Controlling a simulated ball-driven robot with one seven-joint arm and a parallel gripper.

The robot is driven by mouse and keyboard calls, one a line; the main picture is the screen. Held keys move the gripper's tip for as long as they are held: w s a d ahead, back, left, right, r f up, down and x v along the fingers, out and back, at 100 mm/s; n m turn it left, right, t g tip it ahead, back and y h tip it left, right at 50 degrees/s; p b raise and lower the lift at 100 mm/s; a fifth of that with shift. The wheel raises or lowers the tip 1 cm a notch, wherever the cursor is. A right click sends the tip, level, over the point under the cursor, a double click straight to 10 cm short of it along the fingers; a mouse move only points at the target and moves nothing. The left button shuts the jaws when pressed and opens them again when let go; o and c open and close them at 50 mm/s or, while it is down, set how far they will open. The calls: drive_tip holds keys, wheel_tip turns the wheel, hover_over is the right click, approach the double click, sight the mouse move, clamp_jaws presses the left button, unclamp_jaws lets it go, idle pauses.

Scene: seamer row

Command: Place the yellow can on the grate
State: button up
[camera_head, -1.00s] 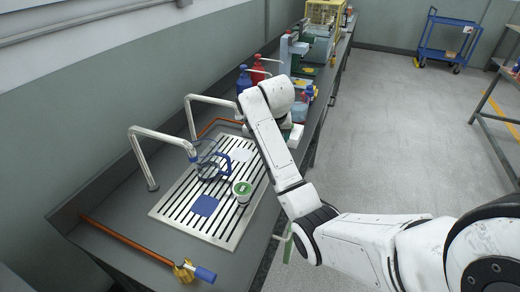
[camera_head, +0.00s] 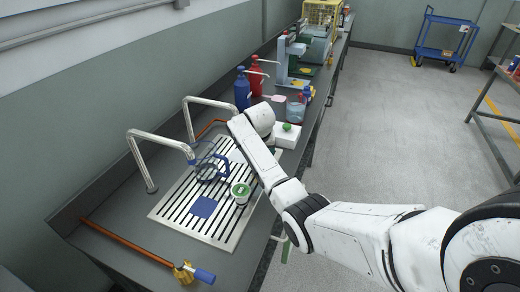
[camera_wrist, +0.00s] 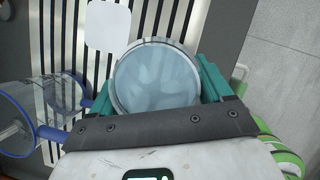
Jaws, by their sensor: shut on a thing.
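My gripper (camera_wrist: 158,88) shows in the wrist view with its teal fingers on both sides of a round can (camera_wrist: 155,76). It is shut on this can. Only the can's pale metal top shows, so its side colour is hidden. The slatted metal grate (camera_head: 228,232) lies on the bench in the head view, and its slats (camera_wrist: 68,50) show beside and beyond the can in the wrist view. In the head view my arm hides the gripper and can. I cannot tell whether the can touches the grate.
A clear jug with a blue handle (camera_head: 208,171) and a green-topped can (camera_head: 241,191) stand on the grate. A blue square (camera_head: 204,207) and a white square (camera_wrist: 108,25) mark it. Two bent metal spouts rise behind. Blue (camera_head: 242,90) and red bottles stand farther along.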

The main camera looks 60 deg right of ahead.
drive_tip(key=shift+f, duration=0.15)
drive_tip(key=o, duration=1.4)
drive_tip(key=v, duration=1.2)
